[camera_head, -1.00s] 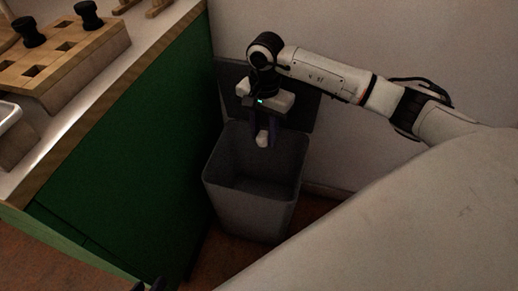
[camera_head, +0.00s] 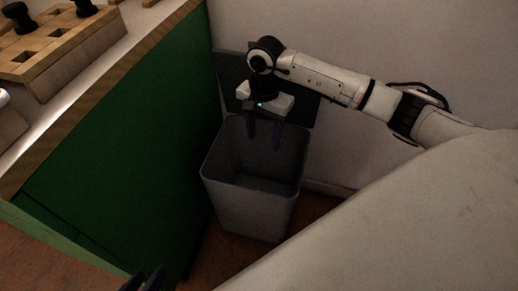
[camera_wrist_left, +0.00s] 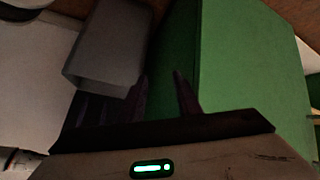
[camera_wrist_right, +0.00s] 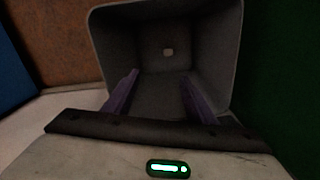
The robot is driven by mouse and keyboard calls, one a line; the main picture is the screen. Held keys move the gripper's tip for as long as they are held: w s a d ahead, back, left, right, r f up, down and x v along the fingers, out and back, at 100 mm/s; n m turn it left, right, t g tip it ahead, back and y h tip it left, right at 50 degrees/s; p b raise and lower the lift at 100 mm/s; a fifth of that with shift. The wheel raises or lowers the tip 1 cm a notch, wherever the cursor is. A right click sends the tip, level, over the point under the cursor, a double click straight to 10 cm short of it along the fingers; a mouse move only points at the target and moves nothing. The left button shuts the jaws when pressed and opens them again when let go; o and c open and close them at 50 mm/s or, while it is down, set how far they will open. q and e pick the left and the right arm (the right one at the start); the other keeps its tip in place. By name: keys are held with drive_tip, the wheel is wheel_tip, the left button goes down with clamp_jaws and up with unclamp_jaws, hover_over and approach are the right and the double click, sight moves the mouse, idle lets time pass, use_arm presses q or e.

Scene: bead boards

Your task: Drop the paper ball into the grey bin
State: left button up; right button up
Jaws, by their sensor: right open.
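The grey bin (camera_head: 245,205) stands on the floor against the wall, beside the green cabinet, its mouth open upward. My right gripper (camera_head: 264,148) is over the bin's mouth, fingers pointing down, apart and empty. In the head view I cannot see the ball. My left gripper (camera_head: 147,279) is only partly visible at the bottom edge. Its fingertips (camera_wrist_left: 161,76) are apart with nothing between them in the left wrist view, where the bin (camera_wrist_left: 105,45) also shows.
The green cabinet (camera_head: 120,125) closely borders the bin on the left. A wooden board with holes (camera_head: 60,45) and black knobs lies on its top. A dark panel (camera_head: 230,85) stands behind the bin. The wall is close behind my right arm.

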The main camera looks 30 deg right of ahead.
drive_tip(key=shift+r, duration=0.1)
use_arm(q)
drive_tip(key=a+p, duration=0.1)
drive_tip(key=f+y+p, duration=0.1)
drive_tip(key=p, duration=0.1)
drive_tip(key=shift+s+a, duration=0.3)
drive_tip(key=shift+a, duration=0.1)
use_arm(e)
wheel_tip(320, 180, up, 10)
use_arm(q)
drive_tip(key=shift+f, duration=0.1)
